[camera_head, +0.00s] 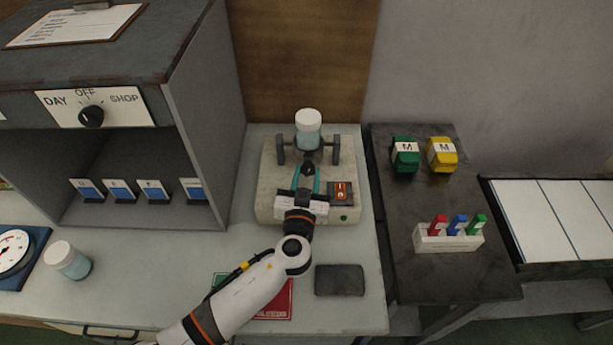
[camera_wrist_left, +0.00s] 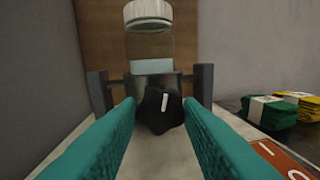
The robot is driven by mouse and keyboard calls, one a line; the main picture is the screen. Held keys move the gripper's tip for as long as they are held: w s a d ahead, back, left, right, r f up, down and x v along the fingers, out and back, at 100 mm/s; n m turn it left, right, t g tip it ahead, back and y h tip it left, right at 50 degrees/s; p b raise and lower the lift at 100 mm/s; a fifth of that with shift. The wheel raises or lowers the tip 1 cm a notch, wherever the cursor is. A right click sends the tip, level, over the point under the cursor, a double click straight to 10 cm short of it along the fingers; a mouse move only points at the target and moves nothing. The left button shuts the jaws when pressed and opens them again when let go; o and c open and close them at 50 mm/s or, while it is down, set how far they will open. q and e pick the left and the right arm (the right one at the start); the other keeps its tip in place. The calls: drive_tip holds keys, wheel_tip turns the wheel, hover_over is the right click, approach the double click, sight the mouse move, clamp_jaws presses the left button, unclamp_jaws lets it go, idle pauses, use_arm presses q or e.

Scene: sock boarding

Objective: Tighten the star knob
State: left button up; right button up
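The black star knob (camera_head: 308,169) sits at the front of a jar clamp on a beige machine (camera_head: 268,205). In the left wrist view the knob (camera_wrist_left: 160,108) shows a white mark, just beyond and between my fingertips. My left gripper (camera_head: 307,178) has teal fingers, spread apart, one on each side of the knob; I cannot tell whether they touch it. A jar (camera_head: 308,132) with a white lid stands upright between the two dark clamp posts (camera_head: 281,150) behind the knob; it also shows in the left wrist view (camera_wrist_left: 149,45). My right gripper is not in view.
An orange-red switch (camera_head: 341,192) is on the machine's right. A grey cabinet (camera_head: 190,150) rises to the left. A dark pad (camera_head: 339,280) lies in front. Green (camera_head: 405,155) and yellow (camera_head: 441,155) folded socks lie on the right table.

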use_arm(q)
drive_tip(key=c, duration=0.5)
